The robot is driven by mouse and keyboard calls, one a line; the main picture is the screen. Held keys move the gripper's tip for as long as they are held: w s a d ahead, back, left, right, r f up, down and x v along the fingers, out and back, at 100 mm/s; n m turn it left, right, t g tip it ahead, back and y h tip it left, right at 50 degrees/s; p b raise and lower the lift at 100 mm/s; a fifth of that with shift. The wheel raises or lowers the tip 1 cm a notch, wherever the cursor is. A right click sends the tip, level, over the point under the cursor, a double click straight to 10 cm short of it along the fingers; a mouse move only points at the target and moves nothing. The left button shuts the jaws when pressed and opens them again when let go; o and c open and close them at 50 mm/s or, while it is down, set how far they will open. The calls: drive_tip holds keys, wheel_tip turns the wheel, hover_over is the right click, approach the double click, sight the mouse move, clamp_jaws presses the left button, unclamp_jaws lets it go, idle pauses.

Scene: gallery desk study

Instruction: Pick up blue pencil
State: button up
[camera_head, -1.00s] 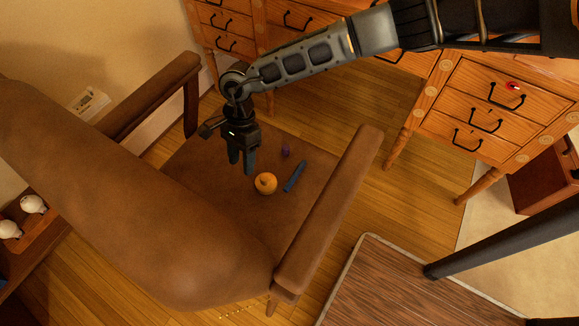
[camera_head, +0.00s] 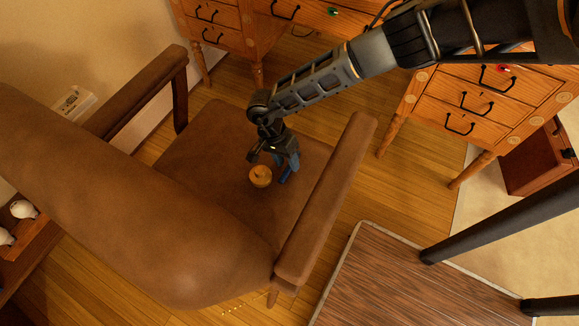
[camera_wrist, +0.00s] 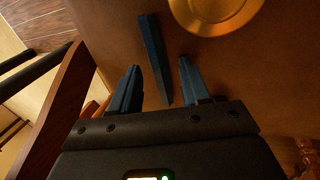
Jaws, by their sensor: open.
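The blue pencil (camera_wrist: 153,55) lies on the brown chair seat (camera_wrist: 220,75), its pointed end toward my gripper. In the wrist view it runs between my gripper's (camera_wrist: 157,75) two open fingers, apart from both. In the head view my gripper (camera_head: 286,168) is over the right part of the seat (camera_head: 200,150) and hides most of the pencil; the blue bit (camera_head: 284,178) below the fingers may be pencil or fingertip. I cannot tell how high the fingers are above the seat.
A round orange object (camera_head: 260,176) sits on the seat just left of my gripper; it also shows in the wrist view (camera_wrist: 214,12). The chair's right armrest (camera_head: 328,200) stands close on the right. The wooden desk (camera_head: 480,100) is behind. The left of the seat is clear.

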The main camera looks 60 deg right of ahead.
drive_tip(key=shift+s+f, duration=0.2)
drive_tip(key=shift+f, duration=0.05)
drive_tip(key=shift+s+f, duration=0.1)
drive_tip(key=c, duration=0.4)
clamp_jaws()
drive_tip(key=shift+r, duration=0.55)
drive_tip(key=r, duration=0.2)
drive_tip(key=r+p, duration=0.1)
drive_tip(key=r, duration=0.1)
drive_tip(key=shift+d, duration=0.3)
drive_tip(key=s+d+r, duration=0.4)
drive_tip(key=d+r, duration=0.2)
drive_tip(key=d, duration=0.4)
drive_tip(key=shift+s+r+p, duration=0.15)
drive_tip(key=shift+s+p, duration=0.05)
drive_tip(key=shift+p, duration=0.1)
